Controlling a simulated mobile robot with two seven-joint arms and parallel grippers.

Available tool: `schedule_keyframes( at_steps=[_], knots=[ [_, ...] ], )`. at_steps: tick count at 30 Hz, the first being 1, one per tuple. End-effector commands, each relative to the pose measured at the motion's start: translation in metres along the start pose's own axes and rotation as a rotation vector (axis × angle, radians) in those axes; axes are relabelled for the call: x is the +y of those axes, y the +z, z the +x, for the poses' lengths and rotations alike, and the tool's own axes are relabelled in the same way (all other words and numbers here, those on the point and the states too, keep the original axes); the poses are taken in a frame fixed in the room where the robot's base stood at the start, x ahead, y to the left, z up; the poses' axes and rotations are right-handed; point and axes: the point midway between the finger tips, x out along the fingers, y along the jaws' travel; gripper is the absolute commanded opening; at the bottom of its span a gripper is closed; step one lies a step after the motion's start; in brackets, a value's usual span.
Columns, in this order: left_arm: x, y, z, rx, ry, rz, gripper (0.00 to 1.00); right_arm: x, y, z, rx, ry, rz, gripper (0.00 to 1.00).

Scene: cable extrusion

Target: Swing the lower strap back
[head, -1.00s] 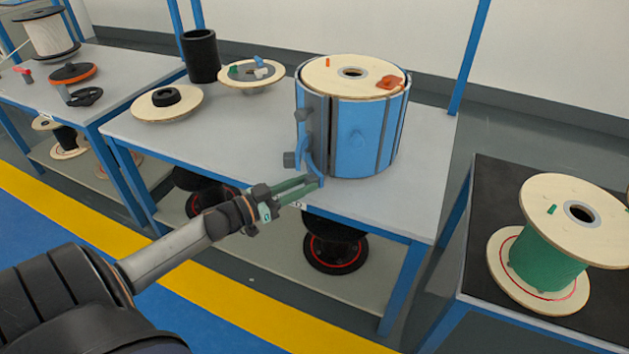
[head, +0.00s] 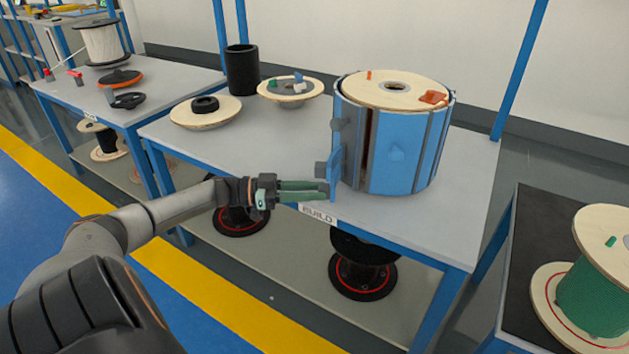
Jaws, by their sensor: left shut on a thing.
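A drum wrapped in blue panels (head: 400,160) stands upright on the grey table (head: 270,165), with a pale wooden flange on top. A blue strap (head: 335,172) stands out from its lower left front side, with a dark grey block (head: 321,169) beside it. My left gripper (head: 328,191) reaches in from the left and is shut on the lower part of this strap, just above the table's front edge. An upper dark fitting (head: 340,124) sits above on the drum's left side. A dark vertical gap (head: 370,140) shows between the panels. My right gripper is not in view.
Wooden discs (head: 205,111) and a black cylinder (head: 242,70) stand at the back left of the table. Black reels with red rings (head: 362,272) are on the shelf below. A green spool (head: 590,300) stands on a dark-topped table at right.

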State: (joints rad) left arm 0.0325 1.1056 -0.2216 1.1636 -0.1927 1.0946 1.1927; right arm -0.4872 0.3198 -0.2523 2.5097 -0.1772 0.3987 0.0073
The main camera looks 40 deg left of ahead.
Motion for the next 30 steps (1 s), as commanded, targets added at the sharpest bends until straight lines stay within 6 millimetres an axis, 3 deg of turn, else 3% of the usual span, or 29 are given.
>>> schedule_keyframes(
  at_steps=[1, 18, 19, 26, 30],
  knots=[
    [-0.0089, -0.0010, -0.0029, -0.003, -0.030, 0.004, 0.00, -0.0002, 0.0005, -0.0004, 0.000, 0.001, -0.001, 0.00],
    [-0.0105, -0.0042, -0.0033, 0.002, -0.032, 0.007, 0.00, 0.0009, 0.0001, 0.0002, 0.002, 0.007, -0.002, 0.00],
    [-0.0104, -0.0043, -0.0033, 0.002, -0.031, 0.007, 0.34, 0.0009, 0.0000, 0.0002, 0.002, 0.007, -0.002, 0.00],
    [-0.0083, -0.0033, -0.0024, 0.002, -0.025, 0.005, 0.60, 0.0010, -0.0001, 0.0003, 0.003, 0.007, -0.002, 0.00],
    [-0.0070, -0.0022, -0.0021, 0.000, -0.022, 0.004, 0.60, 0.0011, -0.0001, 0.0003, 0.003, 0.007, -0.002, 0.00]
  ],
)
